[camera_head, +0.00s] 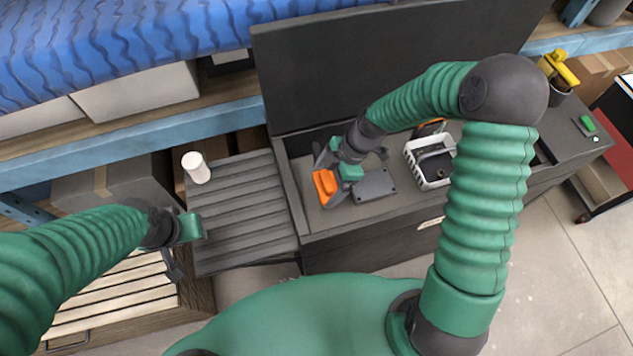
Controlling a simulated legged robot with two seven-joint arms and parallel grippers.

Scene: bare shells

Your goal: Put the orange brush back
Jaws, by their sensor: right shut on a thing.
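The orange brush (324,184) shows as an orange block at the left end of the open dark box (312,222). My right gripper (324,178) reaches down into the box and is shut on the brush. Its fingers hide part of the brush, and I cannot tell whether the brush touches the box floor. My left gripper (176,258) hangs left of the grey slatted surface, away from the brush. Its fingertips are not clear enough to show whether it is open.
Beside the brush lie a flat grey case (374,186) and a white basket (428,178) with a dark thing inside. The raised lid (350,62) stands behind. A white cylinder (196,168) stands on the mostly clear grey slatted surface (240,205).

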